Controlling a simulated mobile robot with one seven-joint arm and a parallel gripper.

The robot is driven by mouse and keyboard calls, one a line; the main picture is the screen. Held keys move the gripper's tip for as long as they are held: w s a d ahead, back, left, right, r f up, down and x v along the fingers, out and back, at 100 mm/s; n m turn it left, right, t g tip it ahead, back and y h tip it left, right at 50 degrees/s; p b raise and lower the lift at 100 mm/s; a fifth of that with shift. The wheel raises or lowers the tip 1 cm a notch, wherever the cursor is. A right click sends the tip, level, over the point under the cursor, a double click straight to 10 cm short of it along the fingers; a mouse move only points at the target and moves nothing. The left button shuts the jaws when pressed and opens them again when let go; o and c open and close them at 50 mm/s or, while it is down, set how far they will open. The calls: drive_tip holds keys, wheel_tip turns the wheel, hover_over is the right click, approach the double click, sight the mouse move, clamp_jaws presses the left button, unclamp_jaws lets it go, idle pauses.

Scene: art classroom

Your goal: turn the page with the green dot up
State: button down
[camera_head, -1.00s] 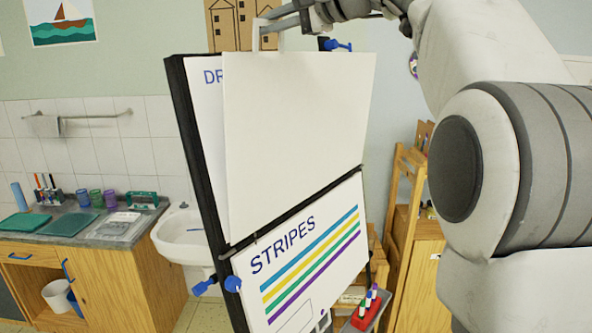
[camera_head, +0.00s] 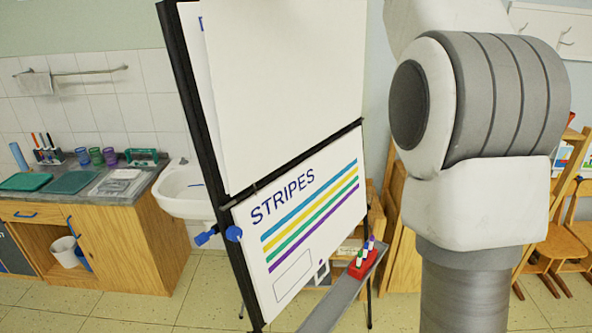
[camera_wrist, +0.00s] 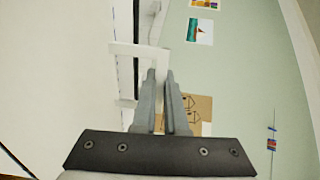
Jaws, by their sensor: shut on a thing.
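The flip chart stands on a black-edged easel (camera_head: 196,110). A blank white page (camera_head: 285,85) is raised above the black ring bar across its middle, with a sliver of another lettered page behind its left edge. Below the bar lies a page reading STRIPES (camera_head: 310,225) with blue, yellow, green and purple stripes. No green dot shows. In the wrist view my gripper (camera_wrist: 161,75) is shut on a white loop-like tab (camera_wrist: 137,49) beside the large white page (camera_wrist: 55,70). My gripper is outside the head view.
A tray (camera_head: 345,290) juts from the easel's foot with a red marker holder (camera_head: 362,265). Blue knobs (camera_head: 233,234) stick out at the easel's left edge. A sink (camera_head: 188,195) and wooden counter (camera_head: 110,240) stand left. Wooden furniture stands right.

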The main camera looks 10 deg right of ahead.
drive_tip(key=shift+r+x, duration=0.15)
drive_tip(key=shift+x, duration=1.5)
drive_tip(key=shift+r+x, duration=0.1)
drive_tip(key=shift+x, duration=1.55)
drive_tip(key=shift+r, duration=0.1)
drive_tip(key=c, duration=1.4)
unclamp_jaws()
drive_tip(key=o, duration=0.5)
drive_tip(key=shift+w, duration=0.15)
drive_tip(key=shift+b+v, duration=1.6)
drive_tip(key=shift+v, duration=4.4)
